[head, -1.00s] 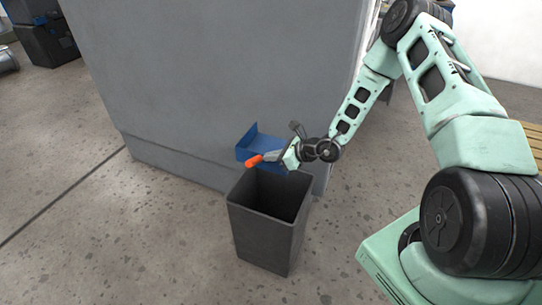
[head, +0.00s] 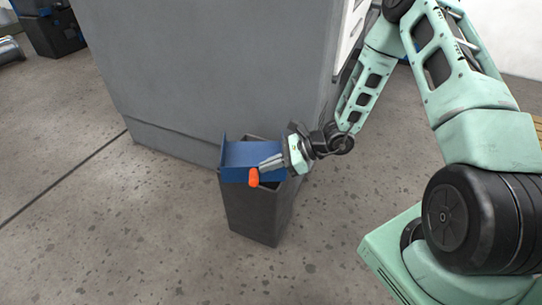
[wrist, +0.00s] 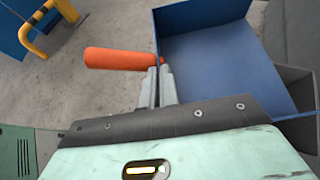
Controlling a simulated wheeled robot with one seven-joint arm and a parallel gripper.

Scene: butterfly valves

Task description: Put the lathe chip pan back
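The chip pan (head: 250,156) is a blue open tray with an orange handle (head: 254,178). In the head view it is over the dark bin, close to the grey machine cabinet. My gripper (head: 270,164) reaches it from the right, with its fingers at the handle side. In the wrist view the orange handle (wrist: 120,59) sticks out left of my fingertips (wrist: 158,84), and the blue pan (wrist: 212,62) spreads to the right. The fingers look closed together on the handle's inner end by the pan wall. The pan's underside is hidden.
The dark bin (head: 262,215) stands on the floor below the pan. The grey machine cabinet (head: 215,75) rises behind. Dark boxes (head: 52,32) stand far left. A yellow rail (wrist: 35,35) shows in the wrist view. The floor at left is clear.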

